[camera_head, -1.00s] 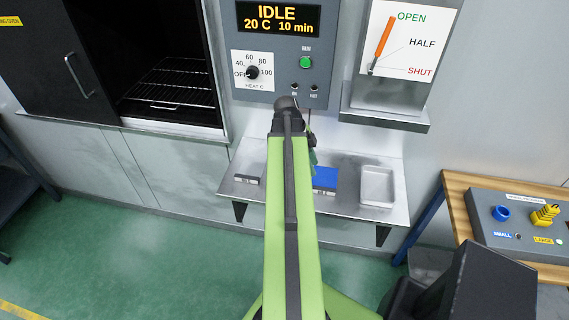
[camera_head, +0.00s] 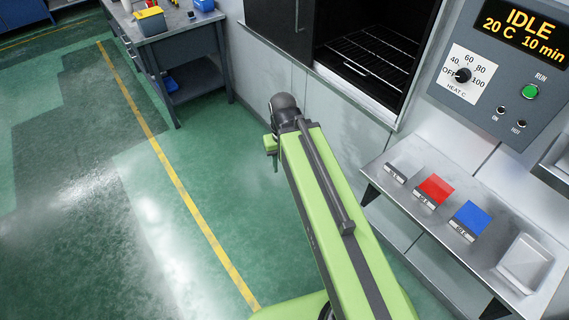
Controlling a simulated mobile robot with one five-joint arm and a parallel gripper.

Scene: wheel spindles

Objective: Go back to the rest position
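My green arm reaches up from the bottom of the head view and ends in a dark grey joint. My gripper (camera_head: 272,150) is only partly visible, as a small green part beside and below that joint. Its fingers are mostly hidden, so I cannot tell whether it is open or shut. It is over the green floor, left of the oven and apart from any object that I can see.
The open oven (camera_head: 368,50) with wire racks and its control panel (camera_head: 505,75) are on the right. Below them a metal shelf (camera_head: 405,200) holds a red pad (camera_head: 434,188), a blue pad (camera_head: 471,218) and a white tray (camera_head: 525,261). A workbench (camera_head: 170,25) stands at the back left. The floor (camera_head: 110,220) is clear.

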